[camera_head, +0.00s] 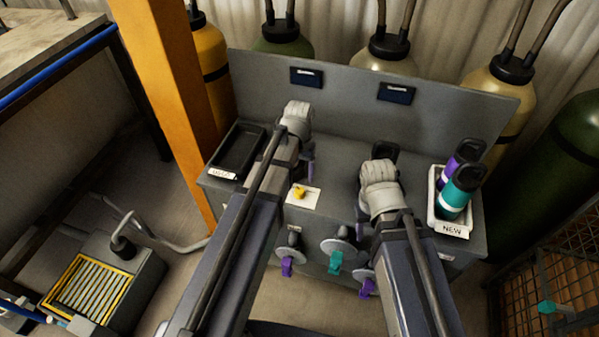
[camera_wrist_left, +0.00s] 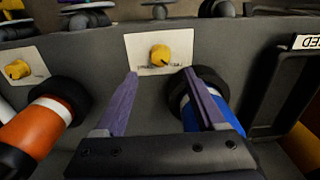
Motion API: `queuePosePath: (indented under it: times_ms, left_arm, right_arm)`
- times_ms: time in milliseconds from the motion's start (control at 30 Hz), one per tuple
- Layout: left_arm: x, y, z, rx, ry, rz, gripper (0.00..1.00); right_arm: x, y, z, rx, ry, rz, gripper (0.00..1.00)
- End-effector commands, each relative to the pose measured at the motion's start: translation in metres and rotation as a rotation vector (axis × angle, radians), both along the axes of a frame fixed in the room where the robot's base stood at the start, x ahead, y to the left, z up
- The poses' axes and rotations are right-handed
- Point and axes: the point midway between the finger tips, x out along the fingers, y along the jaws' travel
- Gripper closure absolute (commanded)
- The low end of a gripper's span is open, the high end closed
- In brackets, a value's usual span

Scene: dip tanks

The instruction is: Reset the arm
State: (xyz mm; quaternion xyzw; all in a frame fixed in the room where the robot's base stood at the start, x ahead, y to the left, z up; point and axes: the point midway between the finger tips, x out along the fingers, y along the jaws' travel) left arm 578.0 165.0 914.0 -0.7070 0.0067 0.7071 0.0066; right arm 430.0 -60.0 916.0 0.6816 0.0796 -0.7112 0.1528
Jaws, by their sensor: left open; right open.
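My left gripper (camera_wrist_left: 160,88) is open and empty, with its two purple fingers apart in the left wrist view. Its right finger overlaps a blue bottle (camera_wrist_left: 228,118) with a black end; I cannot tell whether they touch. In the head view the left wrist hides most of the left gripper (camera_head: 309,168), above the grey bench. My right gripper (camera_head: 363,208) is open and mostly hidden under its own wrist, left of the white tray. A yellow knob on a white plate (camera_head: 299,193) lies between the arms; it also shows ahead of the left fingers (camera_wrist_left: 159,55).
A black tray (camera_head: 222,168) labelled USED stands left on the bench. A white tray (camera_head: 436,213) labelled NEW holds purple and teal bottles (camera_head: 456,196) at right. An orange bottle (camera_wrist_left: 42,128) lies left in the wrist view. An orange post (camera_head: 172,95) rises beside the bench.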

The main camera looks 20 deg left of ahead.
Motion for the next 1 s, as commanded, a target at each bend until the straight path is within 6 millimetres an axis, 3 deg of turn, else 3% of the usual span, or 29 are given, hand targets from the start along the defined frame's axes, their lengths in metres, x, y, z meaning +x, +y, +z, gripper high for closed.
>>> queuePosePath:
  times_ms: [267,500,700,1000]
  left_arm:
    - [-0.008,-0.007,-0.001,0.004,0.003,-0.015,0.28]
    - [-0.092,-0.073,-0.001,0.058,0.028,-0.187,0.28]
    - [-0.141,-0.100,0.000,0.097,0.038,-0.292,0.28]
    - [-0.148,-0.105,0.000,0.105,0.041,-0.312,0.28]
  right_arm:
    - [0.000,0.000,-0.001,0.000,0.000,0.000,0.50]
    - [0.000,0.000,-0.001,0.000,0.000,0.000,0.50]
    - [0.000,0.000,-0.001,0.000,0.000,0.000,0.50]
    - [0.000,0.000,-0.001,0.000,0.000,0.000,0.50]
